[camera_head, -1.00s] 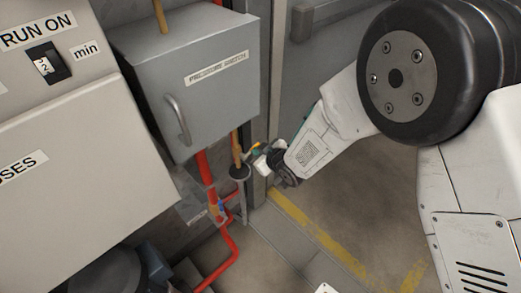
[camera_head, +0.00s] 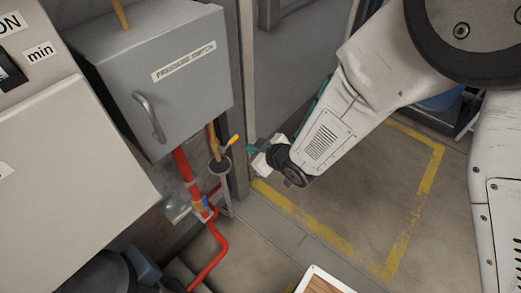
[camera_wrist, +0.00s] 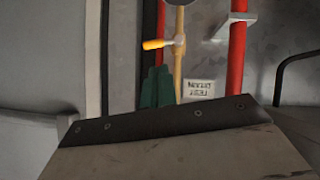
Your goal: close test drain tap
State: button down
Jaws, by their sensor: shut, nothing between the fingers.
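The tap's orange-yellow lever (camera_head: 231,142) sticks out to the right from a brass pipe (camera_head: 213,138) below the grey pressure switch box, just above a dark round funnel (camera_head: 220,166).
The grey pressure switch box (camera_head: 165,80) hangs above the tap. A red pipe (camera_head: 206,245) runs close to its left, and a sign (camera_wrist: 199,88) is on the wall. Pale cabinets (camera_head: 70,170) stand at left. Yellow-lined floor (camera_head: 370,190) is open at right.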

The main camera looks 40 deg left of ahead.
jog(key=v, duration=0.3)
jog(key=shift+d+r, duration=0.2)
jog(key=shift+d, duration=0.1)
jog(key=shift+f, duration=0.1)
jog(key=d+f+m+h, duration=0.1)
jog(key=d+f+h, duration=0.2)
jog(key=d+f, duration=0.1)
jog(key=w+d+r+m+h, duration=0.1)
jog(key=d+r+m+h, duration=0.2)
jog(key=d, duration=0.5)
jog(key=w+d+r+m+g+h, duration=0.1)
jog(key=d+r+m+h, duration=0.1)
jog(key=d+r, duration=0.5)
jog(key=w+d+r+m+h, duration=0.1)
jog(key=d+r+m+h, duration=0.15)
jog(key=d, duration=0.75)
jog(key=s+d+r+m, duration=0.5)
jog(key=d+r, duration=0.4)
jog(key=d, duration=0.3)
jog(key=s+d+r+m, duration=0.5)
jog(key=s+d+r, duration=0.3)
jog(key=d, duration=0.5)
jog(key=shift+r+h, duration=0.35)
jog(key=shift+r, duration=0.5)
